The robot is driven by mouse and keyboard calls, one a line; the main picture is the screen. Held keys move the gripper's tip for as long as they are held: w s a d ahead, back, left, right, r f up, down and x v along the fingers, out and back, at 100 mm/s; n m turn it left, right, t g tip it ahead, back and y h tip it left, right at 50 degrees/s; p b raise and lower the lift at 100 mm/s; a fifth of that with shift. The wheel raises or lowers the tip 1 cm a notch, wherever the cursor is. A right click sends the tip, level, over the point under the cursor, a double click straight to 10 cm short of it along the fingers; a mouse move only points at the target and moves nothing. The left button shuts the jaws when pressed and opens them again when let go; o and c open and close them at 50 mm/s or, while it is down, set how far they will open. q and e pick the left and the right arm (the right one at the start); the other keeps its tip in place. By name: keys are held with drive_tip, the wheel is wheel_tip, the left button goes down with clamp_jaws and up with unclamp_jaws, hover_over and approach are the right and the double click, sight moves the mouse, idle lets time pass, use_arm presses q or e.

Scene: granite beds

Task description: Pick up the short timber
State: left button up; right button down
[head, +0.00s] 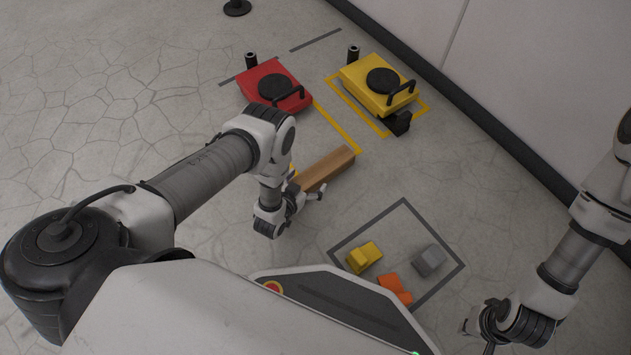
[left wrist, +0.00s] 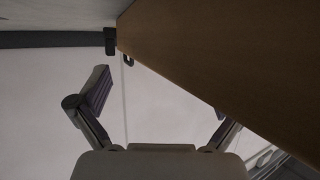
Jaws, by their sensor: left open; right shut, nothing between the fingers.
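The short timber (head: 327,169) is a brown block lying on the floor in the middle of the head view. Its near end is partly hidden behind my left gripper. My left gripper (head: 306,204) is open and beside the timber's near end. In the left wrist view the timber (left wrist: 220,60) fills the upper right, and the open fingers of my left gripper (left wrist: 158,98) show below it, with one fingertip partly behind its edge. I cannot tell whether they touch. My right gripper (head: 478,330) is shut and empty at the lower right, away from the timber.
A red machine (head: 270,86) and a yellow machine (head: 378,84) stand beyond the timber. A marked square to the right holds a yellow block (head: 364,257), an orange piece (head: 396,288) and a grey block (head: 429,260). A wall (head: 540,70) runs along the right. Floor at left is clear.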

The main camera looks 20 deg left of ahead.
sight(313, 175)
use_arm(q)
drive_tip(key=b+x, duration=0.1)
drive_tip(key=x, duration=0.2)
drive_tip(key=shift+s+f, duration=0.1)
drive_tip(key=shift+f, duration=0.1)
drive_tip(key=shift+r, duration=0.2)
drive_tip(key=c, duration=1.6)
